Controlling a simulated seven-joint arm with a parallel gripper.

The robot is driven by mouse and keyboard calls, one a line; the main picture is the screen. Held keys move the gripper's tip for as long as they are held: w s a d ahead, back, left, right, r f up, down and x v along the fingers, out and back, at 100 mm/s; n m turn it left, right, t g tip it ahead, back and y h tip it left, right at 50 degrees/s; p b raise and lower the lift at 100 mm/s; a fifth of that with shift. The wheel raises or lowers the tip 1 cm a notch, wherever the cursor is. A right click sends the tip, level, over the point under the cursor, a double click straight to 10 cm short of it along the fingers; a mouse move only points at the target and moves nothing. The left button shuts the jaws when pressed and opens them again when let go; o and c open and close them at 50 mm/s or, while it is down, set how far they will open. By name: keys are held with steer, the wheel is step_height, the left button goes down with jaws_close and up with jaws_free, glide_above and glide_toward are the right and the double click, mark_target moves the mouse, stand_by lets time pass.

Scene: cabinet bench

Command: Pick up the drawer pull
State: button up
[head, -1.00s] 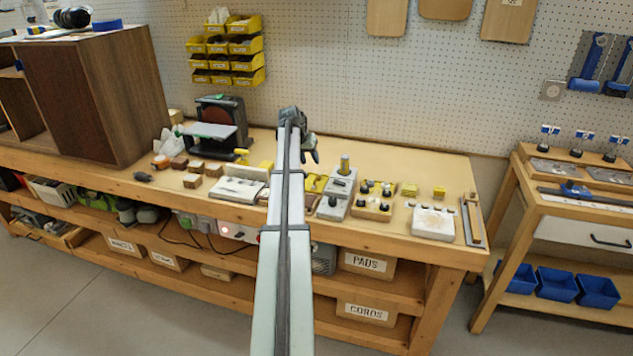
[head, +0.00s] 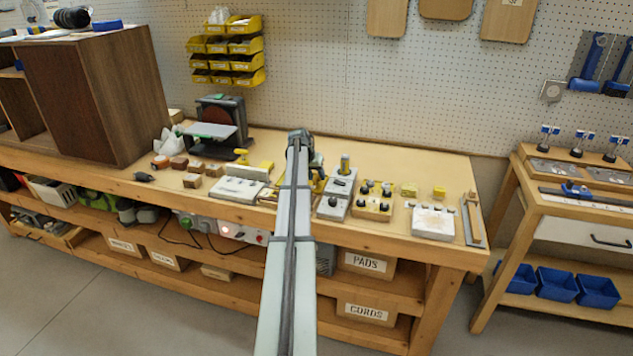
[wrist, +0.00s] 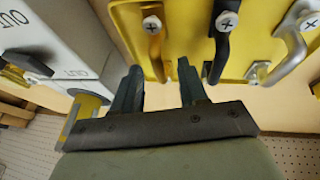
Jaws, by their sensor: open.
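In the wrist view a yellow board (wrist: 188,22) carries a row of screwed-on drawer pulls: a brass one (wrist: 155,42), a black one (wrist: 221,50) and a silver one (wrist: 292,50). I cannot tell which of them the task means. My gripper (wrist: 159,68) is open with nothing between its fingers. Its fingertips point toward the board, and the brass pull lies between their lines, ahead of them. The black pull is just right of the right finger. In the head view my gripper (head: 303,143) is over the bench, and my arm hides most of the board.
A grey box marked OUT (wrist: 45,30), with a dark knob, stands close left of my gripper in the wrist view. On the bench (head: 400,160), a grey block (head: 338,195) and a knobbed wooden block (head: 373,203) stand to the right. A sander (head: 218,125) stands further left.

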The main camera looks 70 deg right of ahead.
steer(key=shift+c, duration=0.2)
jaws_close()
stand_by(0.5)
step_height(320, 180, up, 10)
stand_by(0.5)
